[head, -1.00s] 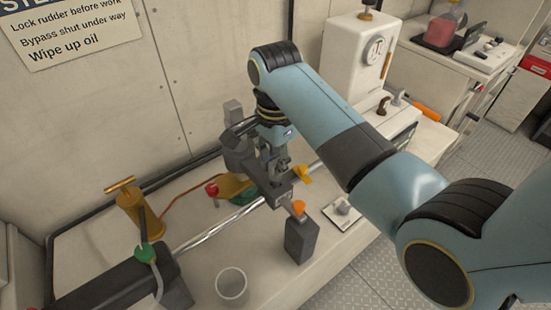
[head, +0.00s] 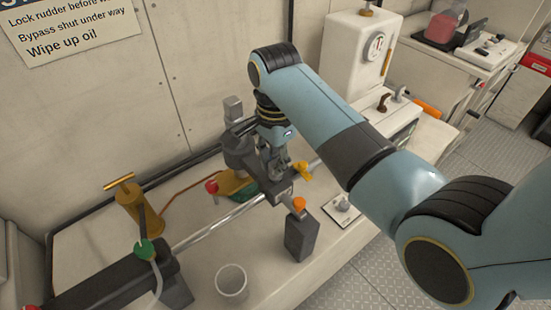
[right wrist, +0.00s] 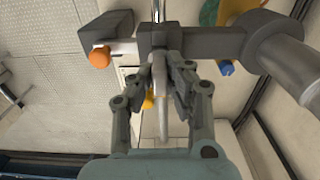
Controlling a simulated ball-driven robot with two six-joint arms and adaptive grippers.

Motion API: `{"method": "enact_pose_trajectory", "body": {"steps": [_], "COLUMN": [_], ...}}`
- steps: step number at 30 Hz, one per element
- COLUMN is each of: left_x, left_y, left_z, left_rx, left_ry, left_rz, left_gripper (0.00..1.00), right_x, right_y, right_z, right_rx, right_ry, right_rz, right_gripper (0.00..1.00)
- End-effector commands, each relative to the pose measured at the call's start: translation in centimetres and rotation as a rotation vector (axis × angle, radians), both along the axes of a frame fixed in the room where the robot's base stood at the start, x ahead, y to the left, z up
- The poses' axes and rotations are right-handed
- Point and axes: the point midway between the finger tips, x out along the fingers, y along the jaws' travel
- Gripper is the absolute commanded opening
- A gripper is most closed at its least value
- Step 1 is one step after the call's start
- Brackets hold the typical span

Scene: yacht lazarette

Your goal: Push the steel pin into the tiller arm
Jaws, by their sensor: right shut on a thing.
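The tiller arm (head: 279,189) is a dark grey bar over the bench, with an orange knob (head: 299,203) at its near end. In the right wrist view the tiller arm (right wrist: 222,41) crosses the top of the picture. My right gripper (head: 277,165) points down just above the bar. In the right wrist view my right gripper (right wrist: 161,72) is shut on the grey steel pin (right wrist: 161,95), whose end meets the bar between the fingertips. How deep the pin sits is hidden. My left gripper is not in view.
A shiny rod (head: 214,229) runs from the dark cylinder at lower left to the tiller. A dark block (head: 300,240), a clear cup (head: 231,281) and a brass pump (head: 131,209) stand on the bench. A yellow part (head: 303,170) lies close beside my gripper.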

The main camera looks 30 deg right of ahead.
Motion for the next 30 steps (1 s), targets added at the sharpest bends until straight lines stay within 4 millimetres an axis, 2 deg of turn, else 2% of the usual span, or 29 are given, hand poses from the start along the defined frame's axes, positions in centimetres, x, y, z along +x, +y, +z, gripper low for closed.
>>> {"method": "enact_pose_trajectory", "body": {"steps": [15, 26, 27, 30], "left_x": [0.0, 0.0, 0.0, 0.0], "left_y": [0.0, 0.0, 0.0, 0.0], "left_z": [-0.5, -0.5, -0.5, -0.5], "left_rx": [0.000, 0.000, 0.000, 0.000], "left_ry": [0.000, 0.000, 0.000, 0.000], "left_rz": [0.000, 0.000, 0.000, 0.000], "left_gripper": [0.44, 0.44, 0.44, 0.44], "right_x": [0.0, 0.0, 0.0, 0.0], "right_y": [0.0, 0.0, 0.0, 0.0], "right_z": [-1.1, -1.2, -1.2, -1.2], "right_rx": [0.000, 0.000, 0.000, 0.000], "right_ry": [-0.001, -0.001, -0.001, -0.001], "right_rz": [0.000, 0.000, 0.000, 0.000], "right_gripper": [0.00, 0.00, 0.18, 0.31]}}
